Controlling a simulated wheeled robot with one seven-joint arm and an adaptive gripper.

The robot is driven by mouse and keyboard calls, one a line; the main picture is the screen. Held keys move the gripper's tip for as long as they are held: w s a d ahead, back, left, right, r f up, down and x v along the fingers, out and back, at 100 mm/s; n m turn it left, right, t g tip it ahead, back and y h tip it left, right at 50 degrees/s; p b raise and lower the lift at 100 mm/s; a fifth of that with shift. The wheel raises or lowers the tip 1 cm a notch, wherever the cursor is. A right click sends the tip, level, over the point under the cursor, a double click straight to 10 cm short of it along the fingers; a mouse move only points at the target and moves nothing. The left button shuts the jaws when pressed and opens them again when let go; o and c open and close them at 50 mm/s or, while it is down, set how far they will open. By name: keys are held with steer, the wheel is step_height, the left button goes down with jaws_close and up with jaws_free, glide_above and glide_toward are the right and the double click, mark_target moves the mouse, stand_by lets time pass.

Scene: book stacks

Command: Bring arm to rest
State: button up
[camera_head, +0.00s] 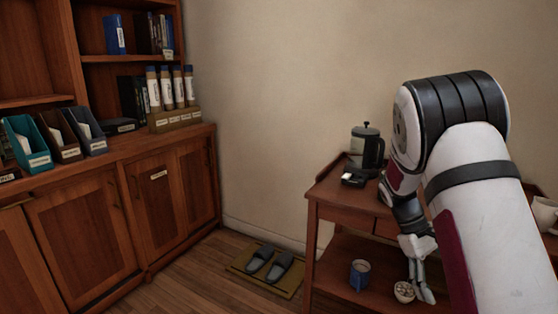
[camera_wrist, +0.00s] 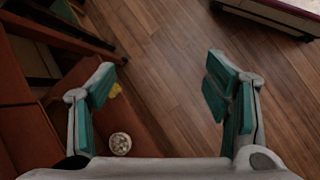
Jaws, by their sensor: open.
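My arm (camera_head: 475,190) reaches in from the right in the head view and bends down in front of a small wooden side table. My gripper (camera_head: 418,285) hangs by the table's lower shelf, just right of a small round bowl. In the wrist view my gripper (camera_wrist: 165,88) is open, its teal-padded fingers wide apart with nothing between them but a view of the wooden floor. The bowl (camera_head: 404,291) sits on the lower shelf; it also shows in the wrist view (camera_wrist: 120,143), near the left finger's base.
The side table (camera_head: 330,190) bears a dark kettle (camera_head: 367,147). A blue mug (camera_head: 360,272) stands on its lower shelf. Slippers (camera_head: 270,264) lie on a mat (camera_head: 240,265). A wooden cabinet (camera_head: 80,235) with files fills the left. Open floor shows between cabinet and table.

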steer(key=s+a+r+m+t+y, duration=0.2)
steer(key=s+a+r+t+y, duration=0.1)
steer(key=s+a+r, duration=1.1)
steer(key=s+a+r+m+t+y, duration=0.1)
steer(key=s+a, duration=0.2)
steer(key=s, duration=0.7)
steer(key=s+a+r+m+t+y, duration=0.1)
steer(key=s+a+r+t, duration=0.15)
steer(key=s, duration=0.75)
step_height(320, 180, up, 29)
steer(key=t+p, duration=0.3)
steer(key=p, duration=2.4)
steer(key=shift+w+f+p, duration=0.15)
steer(key=shift+w+p, duration=0.15)
steer(key=shift+w, duration=0.05)
steer(key=shift+d, duration=0.1)
